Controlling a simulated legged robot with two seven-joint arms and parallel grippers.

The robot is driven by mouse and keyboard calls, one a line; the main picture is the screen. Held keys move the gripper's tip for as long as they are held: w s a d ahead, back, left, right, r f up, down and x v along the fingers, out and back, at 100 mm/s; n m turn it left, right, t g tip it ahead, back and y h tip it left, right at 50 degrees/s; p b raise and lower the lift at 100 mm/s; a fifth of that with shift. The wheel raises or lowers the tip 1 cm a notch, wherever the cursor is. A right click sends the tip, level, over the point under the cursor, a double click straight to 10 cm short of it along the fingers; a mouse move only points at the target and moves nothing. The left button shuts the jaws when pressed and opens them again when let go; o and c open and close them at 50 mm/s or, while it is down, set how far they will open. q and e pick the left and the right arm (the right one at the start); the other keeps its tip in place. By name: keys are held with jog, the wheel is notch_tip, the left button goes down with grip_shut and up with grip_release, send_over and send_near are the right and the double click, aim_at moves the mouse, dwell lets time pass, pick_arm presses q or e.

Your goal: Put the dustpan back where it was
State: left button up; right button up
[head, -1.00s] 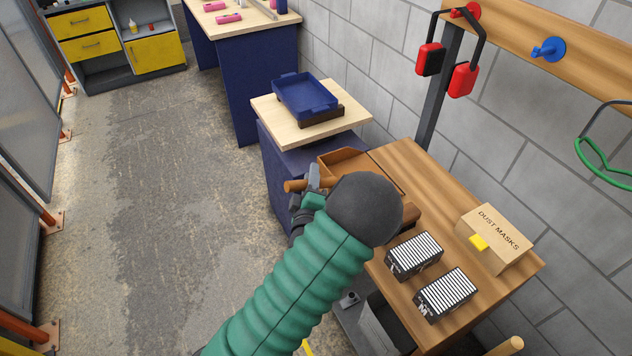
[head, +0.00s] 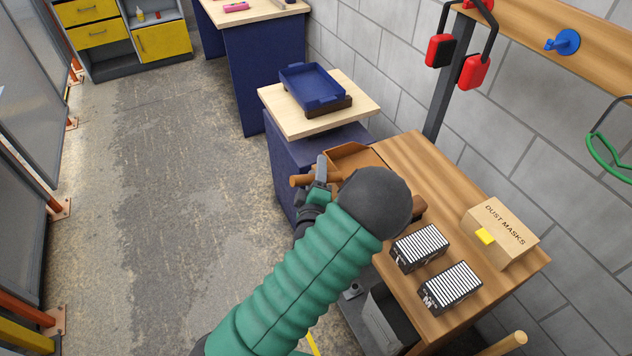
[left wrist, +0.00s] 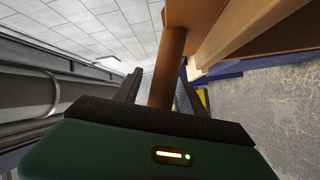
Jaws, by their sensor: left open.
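The brown dustpan (head: 352,160) lies at the far left corner of the wooden table, its handle (head: 299,181) sticking out to the left past the edge. My left arm hides part of it. My left gripper (head: 319,180) is at the handle. In the left wrist view the handle (left wrist: 168,68) runs between the two open fingers of my left gripper (left wrist: 158,92), and the pan (left wrist: 215,35) shows at upper right. I cannot tell whether a finger touches the handle. My right gripper is not in view.
The wooden table (head: 420,165) also bears two striped boxes (head: 419,246) (head: 450,287) and a dust mask box (head: 502,231). Beyond it, a blue tray (head: 311,85) sits on a pale-topped blue cabinet (head: 275,100). The floor at left is clear.

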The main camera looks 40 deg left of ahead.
pick_arm(q)
jog(key=p+v, duration=0.7)
jog(key=v, duration=0.4)
jog(key=shift+s+d+p, duration=0.25)
jog(key=shift+s+p, duration=0.05)
